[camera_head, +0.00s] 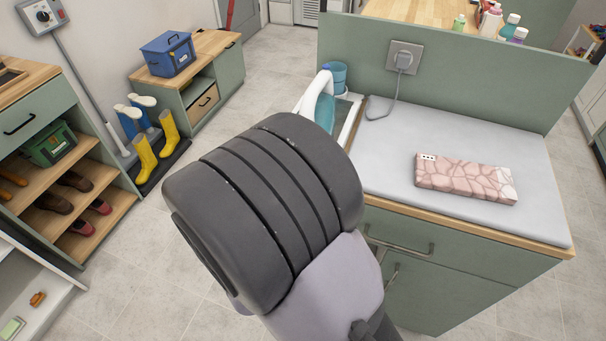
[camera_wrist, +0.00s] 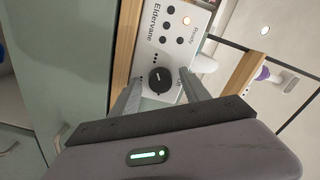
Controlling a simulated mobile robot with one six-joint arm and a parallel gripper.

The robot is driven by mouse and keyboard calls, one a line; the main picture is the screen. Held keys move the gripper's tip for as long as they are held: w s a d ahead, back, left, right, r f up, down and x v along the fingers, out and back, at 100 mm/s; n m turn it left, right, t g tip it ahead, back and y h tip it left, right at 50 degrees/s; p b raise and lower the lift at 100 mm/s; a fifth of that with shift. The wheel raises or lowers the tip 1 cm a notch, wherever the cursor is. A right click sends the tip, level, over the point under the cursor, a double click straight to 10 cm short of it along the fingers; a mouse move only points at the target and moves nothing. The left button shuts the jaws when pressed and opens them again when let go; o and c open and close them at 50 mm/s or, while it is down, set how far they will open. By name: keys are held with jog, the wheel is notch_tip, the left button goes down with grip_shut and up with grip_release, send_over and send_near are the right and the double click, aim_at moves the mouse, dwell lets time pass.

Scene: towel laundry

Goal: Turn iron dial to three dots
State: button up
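The iron (camera_head: 325,107), teal and white, rests at the left end of the counter in the head view, partly hidden by my arm. In the wrist view, a white control panel (camera_wrist: 172,48) marked "Eldervane" carries a round black dial (camera_wrist: 159,80) with a short pale pointer mark. Small groups of dots are printed around the dial; which group the pointer faces is too small to tell. My gripper (camera_wrist: 160,76) is open, with one finger on each side of the dial. I cannot tell whether the fingers touch it. The head view hides the gripper behind my arm.
A folded pink patterned towel (camera_head: 465,178) lies on the grey ironing surface (camera_head: 400,140). A cord runs to a wall socket (camera_head: 404,57).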

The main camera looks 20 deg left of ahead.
jog(key=shift+s, duration=0.15)
jog(key=s+a+p, duration=0.1)
jog(key=s+p, duration=0.2)
jog(key=s, duration=1.4)
jog(key=shift+a, duration=0.2)
